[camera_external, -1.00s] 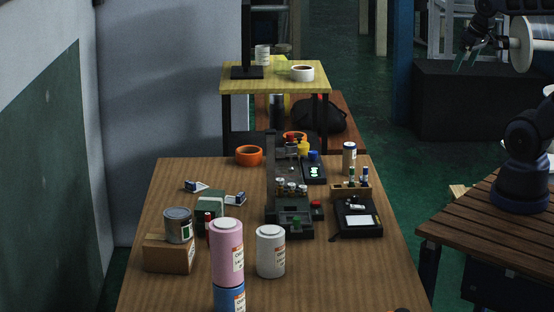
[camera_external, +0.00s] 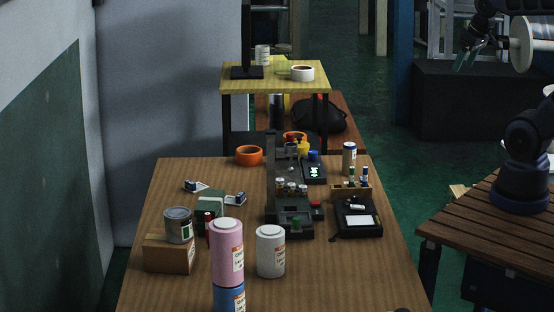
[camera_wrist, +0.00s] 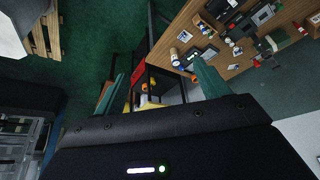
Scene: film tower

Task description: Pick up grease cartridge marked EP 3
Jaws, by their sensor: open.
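A small upright cylinder (camera_external: 349,158), pale with a gold-brown band, stands near the far right of the wooden table in the external view. My gripper (camera_external: 472,53) is at the upper right of the external view, raised and well away from the table items. In the wrist view my gripper (camera_wrist: 156,76) has its green fingers apart with nothing held between them.
Pink (camera_external: 227,252) and white (camera_external: 271,251) canisters stand at the table's front. A metal can (camera_external: 178,225) is on a cardboard box (camera_external: 168,256). A dark rack (camera_external: 291,218) fills the middle. A yellow table (camera_external: 276,85) stands behind. The front right tabletop is clear.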

